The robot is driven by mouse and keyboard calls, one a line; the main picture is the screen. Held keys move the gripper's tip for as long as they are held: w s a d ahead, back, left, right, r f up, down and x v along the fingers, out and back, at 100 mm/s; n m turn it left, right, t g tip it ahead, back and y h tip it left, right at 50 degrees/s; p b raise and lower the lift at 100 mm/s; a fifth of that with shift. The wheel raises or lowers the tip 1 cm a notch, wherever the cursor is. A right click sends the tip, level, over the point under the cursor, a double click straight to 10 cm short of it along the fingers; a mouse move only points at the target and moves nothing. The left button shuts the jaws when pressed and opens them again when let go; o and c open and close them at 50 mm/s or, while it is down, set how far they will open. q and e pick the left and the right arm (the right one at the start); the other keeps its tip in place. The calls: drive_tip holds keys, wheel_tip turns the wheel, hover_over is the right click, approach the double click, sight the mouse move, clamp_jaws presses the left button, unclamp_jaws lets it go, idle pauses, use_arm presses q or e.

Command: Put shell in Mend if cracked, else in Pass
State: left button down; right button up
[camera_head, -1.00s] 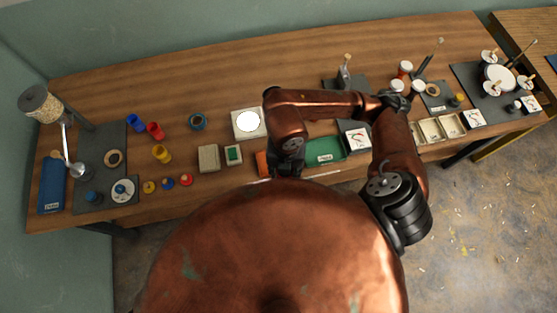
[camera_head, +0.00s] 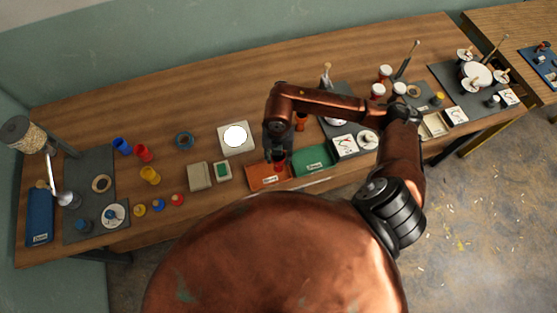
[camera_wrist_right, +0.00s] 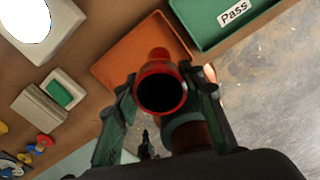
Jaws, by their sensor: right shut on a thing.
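My right gripper (camera_head: 279,158) is shut on a small red shell (camera_wrist_right: 163,72). The shell also shows below the gripper in the head view (camera_head: 280,166). In the wrist view its round dark mouth faces the camera, between the two fingers; I cannot make out a crack. Gripper and shell are over the orange tray (camera_head: 258,181), which has a white label too small to read. The orange tray also fills the area behind the shell in the wrist view (camera_wrist_right: 115,65). The green tray (camera_head: 312,158), labelled Pass in the wrist view (camera_wrist_right: 205,35), lies just right of it. My left gripper is out of view.
A white lit pad (camera_head: 224,150) lies behind and left of the trays. A beige box (camera_head: 199,176) and a small block with a green top (camera_head: 223,171) stand left of the orange tray. Coloured cups and dark mats lie farther out.

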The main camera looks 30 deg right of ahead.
drive_tip(key=shift+w+d+f, duration=0.2)
drive_tip(key=shift+f, duration=1.7)
drive_tip(key=shift+f, duration=0.2)
drive_tip(key=o, duration=1.3)
wheel_tip(320, 180, up, 12)
drive_tip(key=shift+w+d+r, duration=0.1)
drive_tip(key=shift+w+r, duration=0.05)
drive_tip(key=shift+r, duration=0.05)
